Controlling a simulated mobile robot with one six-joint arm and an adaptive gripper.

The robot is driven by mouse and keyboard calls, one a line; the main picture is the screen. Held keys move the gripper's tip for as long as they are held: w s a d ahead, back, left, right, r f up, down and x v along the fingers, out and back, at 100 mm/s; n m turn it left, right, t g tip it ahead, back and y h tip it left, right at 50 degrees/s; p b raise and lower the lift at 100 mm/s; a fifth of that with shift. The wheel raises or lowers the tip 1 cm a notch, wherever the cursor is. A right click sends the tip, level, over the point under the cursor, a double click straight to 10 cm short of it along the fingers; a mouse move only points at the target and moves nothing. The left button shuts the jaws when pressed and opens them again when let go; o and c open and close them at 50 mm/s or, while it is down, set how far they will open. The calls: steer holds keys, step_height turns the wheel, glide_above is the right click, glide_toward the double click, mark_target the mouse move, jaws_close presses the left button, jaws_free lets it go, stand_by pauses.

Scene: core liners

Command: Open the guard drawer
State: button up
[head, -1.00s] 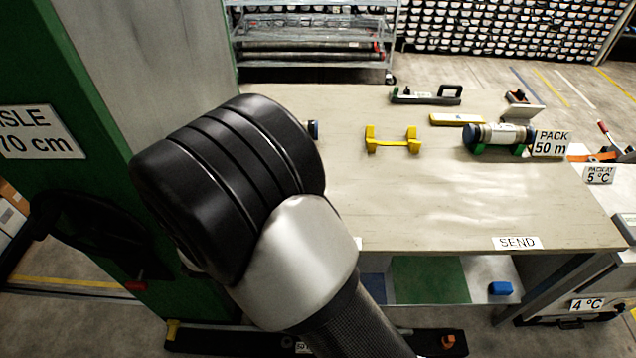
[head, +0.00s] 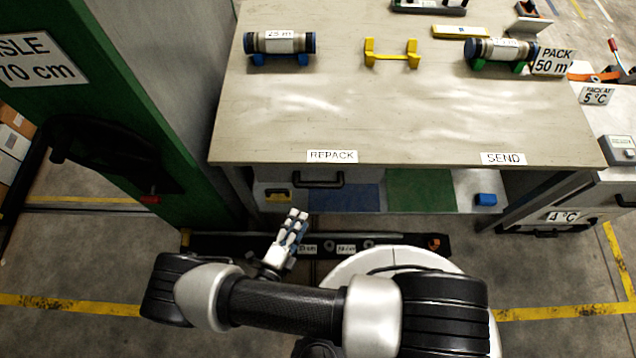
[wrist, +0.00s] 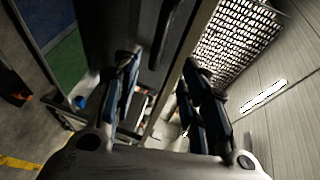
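A grey drawer front with a dark bar handle (head: 318,184) sits under the bench top, below the REPACK label; I take it to be the guard drawer. It looks shut. In the wrist view, a dark bar handle (wrist: 166,36) on a dark panel lies ahead, beyond and between my fingertips. My gripper (head: 297,217) is below and a little left of the handle, in front of the bench. In the wrist view its two fingers (wrist: 162,62) are spread apart with nothing between them. The gripper appears clear of the handle.
The bench top (head: 400,125) holds a core on blue cradles (head: 280,43), a yellow stand (head: 391,54) and a core on green cradles (head: 500,52). A green post (head: 120,110) stands close at left.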

mark_target(318, 185)
steer(key=x, duration=1.5)
steer(key=shift+w+d+f, duration=0.1)
steer(key=shift+w+f, duration=0.05)
steer(key=shift+w, duration=0.05)
steer(key=shift+c, duration=0.6)
jaws_close()
